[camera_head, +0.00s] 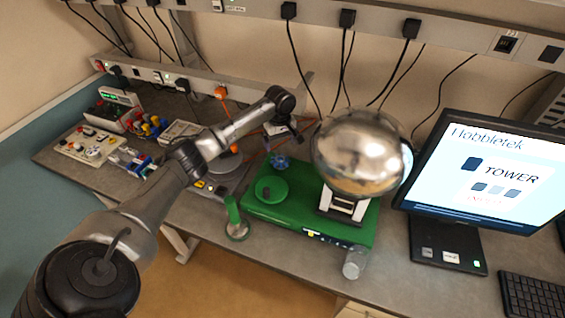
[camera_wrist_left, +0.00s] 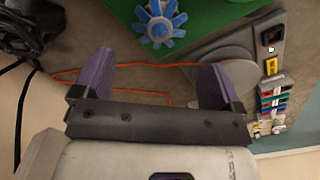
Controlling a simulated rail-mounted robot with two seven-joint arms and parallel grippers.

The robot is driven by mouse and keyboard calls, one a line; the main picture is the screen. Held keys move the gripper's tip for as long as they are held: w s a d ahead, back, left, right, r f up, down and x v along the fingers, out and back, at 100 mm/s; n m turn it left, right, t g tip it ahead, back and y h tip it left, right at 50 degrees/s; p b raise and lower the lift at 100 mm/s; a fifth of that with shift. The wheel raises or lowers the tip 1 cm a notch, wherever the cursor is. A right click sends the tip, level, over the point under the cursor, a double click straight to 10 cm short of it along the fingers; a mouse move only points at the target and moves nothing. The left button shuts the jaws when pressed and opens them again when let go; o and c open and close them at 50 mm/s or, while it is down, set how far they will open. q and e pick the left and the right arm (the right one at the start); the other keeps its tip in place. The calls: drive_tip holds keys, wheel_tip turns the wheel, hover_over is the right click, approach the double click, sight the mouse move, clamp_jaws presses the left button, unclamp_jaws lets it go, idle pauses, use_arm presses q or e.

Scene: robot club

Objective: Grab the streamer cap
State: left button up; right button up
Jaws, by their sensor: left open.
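A small blue spoked piece (camera_head: 279,162), which looks like the streamer cap, sits at the back left corner of the green base (camera_head: 300,220). My right gripper is out of view.
A large shiny metal sphere (camera_head: 360,153) stands on the green base, right of the gripper. A green dish (camera_head: 271,190) lies in front of the blue piece, and a green post (camera_head: 233,215) stands at front left. An orange cable (camera_wrist_left: 135,64) runs behind the base. A monitor (camera_head: 487,175) is at right.

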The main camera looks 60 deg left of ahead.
sight(280, 158)
use_arm(q)
drive_tip(key=shift+a+f+p, duration=0.1)
drive_tip(key=shift+f+p, duration=0.2)
drive_tip(key=shift+f, duration=4.25)
drive_tip(key=c, duration=1)
